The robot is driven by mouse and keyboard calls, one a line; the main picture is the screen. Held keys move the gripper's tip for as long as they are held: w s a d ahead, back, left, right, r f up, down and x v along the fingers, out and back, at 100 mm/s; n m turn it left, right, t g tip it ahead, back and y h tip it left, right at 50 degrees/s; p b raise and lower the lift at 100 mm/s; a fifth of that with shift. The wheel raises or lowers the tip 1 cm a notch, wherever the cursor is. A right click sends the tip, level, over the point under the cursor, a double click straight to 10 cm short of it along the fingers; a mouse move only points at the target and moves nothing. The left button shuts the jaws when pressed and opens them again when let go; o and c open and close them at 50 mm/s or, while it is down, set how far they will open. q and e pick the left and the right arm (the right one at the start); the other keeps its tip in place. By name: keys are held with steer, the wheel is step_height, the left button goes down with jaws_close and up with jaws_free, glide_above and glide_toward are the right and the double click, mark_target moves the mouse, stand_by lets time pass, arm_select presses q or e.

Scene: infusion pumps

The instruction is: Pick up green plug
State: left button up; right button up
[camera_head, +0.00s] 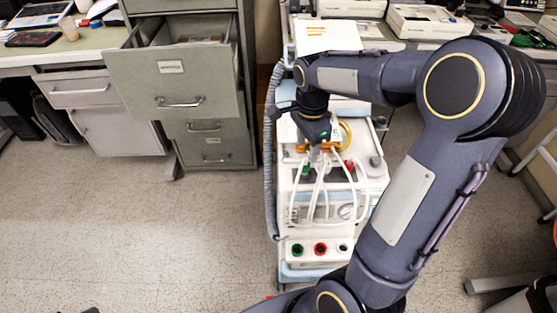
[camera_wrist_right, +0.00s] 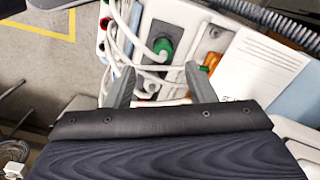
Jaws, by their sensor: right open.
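The green plug (camera_head: 306,169) is upright on the top of the white pump cart (camera_head: 365,206), among several white hoses. In the right wrist view the green plug (camera_wrist_right: 162,47) stands in a dark panel, just beyond the fingertips and between their lines. My right gripper (camera_wrist_right: 158,70) is open and empty, with a white hose crossing between its fingers. In the head view my right gripper (camera_head: 320,152) hangs over the cart close to the plug, partly hidden by its own wrist. My left gripper is out of sight.
A red plug (camera_head: 349,165) stands right of the green one. An open drawer (camera_head: 175,84) juts out at left. Floor at left is clear.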

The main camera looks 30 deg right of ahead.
mark_target(305, 161)
steer(key=f, duration=0.7)
steer(key=shift+w+d+f+b, duration=0.15)
steer(key=shift+w+f+b, duration=0.1)
steer(key=shift+f+b, duration=0.15)
steer(key=shift+r, duration=0.1)
steer(key=shift+c, duration=0.4)
jaws_close()
